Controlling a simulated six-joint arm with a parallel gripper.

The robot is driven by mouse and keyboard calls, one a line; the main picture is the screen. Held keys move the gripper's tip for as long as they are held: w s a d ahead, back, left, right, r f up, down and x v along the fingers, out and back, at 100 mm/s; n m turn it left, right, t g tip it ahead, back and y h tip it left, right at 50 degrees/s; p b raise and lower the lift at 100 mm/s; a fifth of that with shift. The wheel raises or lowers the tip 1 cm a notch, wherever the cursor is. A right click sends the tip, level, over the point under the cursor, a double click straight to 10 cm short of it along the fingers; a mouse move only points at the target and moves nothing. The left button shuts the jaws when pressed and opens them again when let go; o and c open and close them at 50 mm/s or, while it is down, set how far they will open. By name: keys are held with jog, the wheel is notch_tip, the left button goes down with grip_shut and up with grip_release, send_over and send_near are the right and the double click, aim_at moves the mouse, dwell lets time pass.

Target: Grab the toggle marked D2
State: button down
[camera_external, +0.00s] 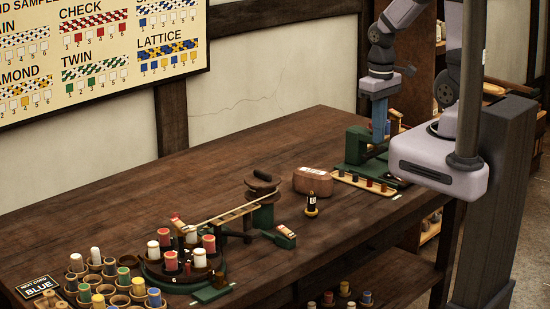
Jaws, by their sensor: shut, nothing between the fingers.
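My gripper (379,138) points straight down at the right end of the bench, beside a green device (356,146). Its narrow blue fingers look shut, with nothing seen between them. Below and in front of it is a pale rail (346,179) bearing a row of small red and dark pieces (369,183). These may be the toggles, but their marks are too small to read, so I cannot tell which one is D2. The gripper appears above and behind this row, apart from it.
A round bobbin stand (185,262) and several cups of spools (103,285) fill the front left. The back left of the bench (200,180) is clear.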

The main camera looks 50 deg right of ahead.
jog(key=c, duration=1.5)
grip_release()
jog(key=shift+c, duration=0.2)
